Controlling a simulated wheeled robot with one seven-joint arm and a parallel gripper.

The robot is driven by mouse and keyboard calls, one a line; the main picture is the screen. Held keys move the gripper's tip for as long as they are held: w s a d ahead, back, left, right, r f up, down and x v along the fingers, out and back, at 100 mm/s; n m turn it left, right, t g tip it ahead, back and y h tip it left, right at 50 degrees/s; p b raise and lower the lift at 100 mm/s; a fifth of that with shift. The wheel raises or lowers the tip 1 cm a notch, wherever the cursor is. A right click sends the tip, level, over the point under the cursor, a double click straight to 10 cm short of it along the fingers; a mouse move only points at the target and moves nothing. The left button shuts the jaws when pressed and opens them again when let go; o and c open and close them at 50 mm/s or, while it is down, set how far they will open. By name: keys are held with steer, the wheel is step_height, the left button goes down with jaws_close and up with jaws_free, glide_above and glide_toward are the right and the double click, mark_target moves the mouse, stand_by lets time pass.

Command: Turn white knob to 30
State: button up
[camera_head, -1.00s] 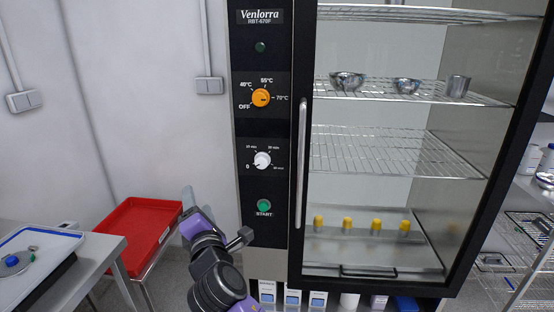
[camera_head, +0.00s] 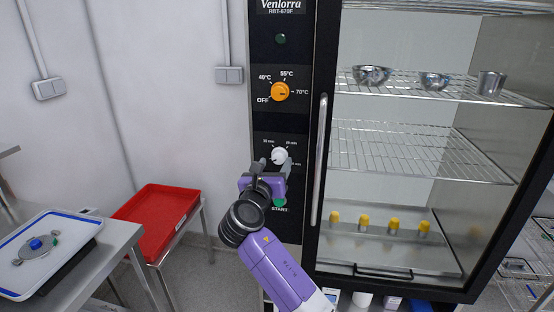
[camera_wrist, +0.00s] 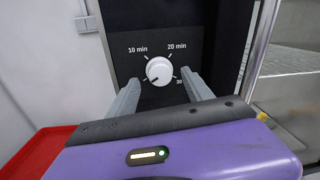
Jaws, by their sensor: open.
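The white knob (camera_head: 280,156) sits on the black control panel, below the orange knob. In the wrist view the white knob (camera_wrist: 159,71) is round, with its dark mark pointing to the lower left. The labels 10 min, 20 min and 30 are readable around it; 30 is at its lower right. My gripper (camera_head: 274,165) is in front of the panel, just below the knob. In the wrist view my gripper (camera_wrist: 160,78) is open, with one finger on each side of the knob and nothing held. Whether the fingers touch the panel cannot be told.
The orange knob (camera_head: 280,92) points toward 70°C. The green START button (camera_head: 279,201) is partly hidden by my gripper. The glass door's handle (camera_head: 318,160) stands to the right. A red tray (camera_head: 157,220) is at lower left.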

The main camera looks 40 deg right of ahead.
mark_target(279, 156)
steer(key=shift+x, duration=1.45)
steer(key=shift+c, duration=0.5)
jaws_close()
